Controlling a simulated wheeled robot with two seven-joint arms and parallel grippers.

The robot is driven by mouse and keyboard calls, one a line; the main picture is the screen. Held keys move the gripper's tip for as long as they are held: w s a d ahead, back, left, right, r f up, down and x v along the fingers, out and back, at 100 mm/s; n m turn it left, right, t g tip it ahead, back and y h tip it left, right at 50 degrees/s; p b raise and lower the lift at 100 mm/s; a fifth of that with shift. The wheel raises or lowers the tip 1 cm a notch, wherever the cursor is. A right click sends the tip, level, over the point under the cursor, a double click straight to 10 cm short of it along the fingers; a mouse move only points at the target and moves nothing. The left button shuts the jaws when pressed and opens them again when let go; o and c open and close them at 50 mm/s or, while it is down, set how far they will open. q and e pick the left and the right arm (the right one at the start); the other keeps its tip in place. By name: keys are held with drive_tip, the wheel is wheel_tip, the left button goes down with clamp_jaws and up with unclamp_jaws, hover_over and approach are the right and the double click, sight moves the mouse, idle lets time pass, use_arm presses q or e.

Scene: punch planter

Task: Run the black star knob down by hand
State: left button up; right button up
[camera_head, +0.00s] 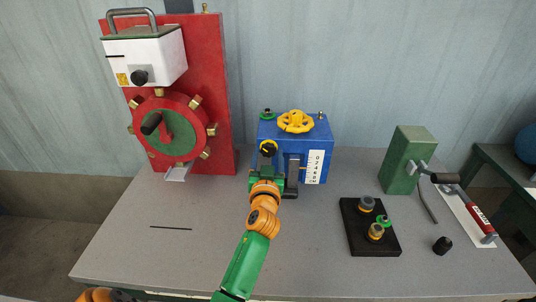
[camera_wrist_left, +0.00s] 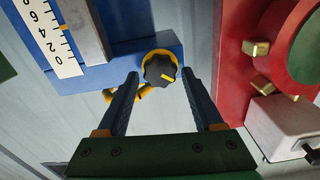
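The black star knob (camera_head: 268,148) sits at the left of the blue device (camera_head: 293,140), with yellow around its base. In the left wrist view the knob (camera_wrist_left: 160,68) faces the camera and carries a yellow mark. My left gripper (camera_head: 266,165) is just in front of and below the knob in the head view. In the left wrist view its two fingers (camera_wrist_left: 160,82) are apart, one on each side of the knob, with gaps between them and it. Depth between fingertips and knob is hard to tell. My right gripper is not in view.
A yellow handwheel (camera_head: 295,121) tops the blue device, and a white number scale (camera_head: 315,167) is on its front. A red machine (camera_head: 222,100) stands at left. A black plate (camera_head: 363,240) with small parts and a green block (camera_head: 408,158) are at right. The table's front left is mostly clear.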

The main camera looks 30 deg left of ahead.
use_arm(q)
drive_tip(key=shift+s+r, duration=0.1)
drive_tip(key=c, duration=0.9)
drive_tip(key=shift+c, duration=0.2)
drive_tip(key=shift+m, duration=0.3)
drive_tip(key=m, duration=0.5)
drive_tip(key=shift+m, duration=0.3)
drive_tip(key=m+p, duration=0.1)
drive_tip(key=m, duration=0.3)
drive_tip(key=shift+r+m, duration=0.1)
drive_tip(key=shift+m, duration=1.1)
drive_tip(key=shift+p, duration=0.3)
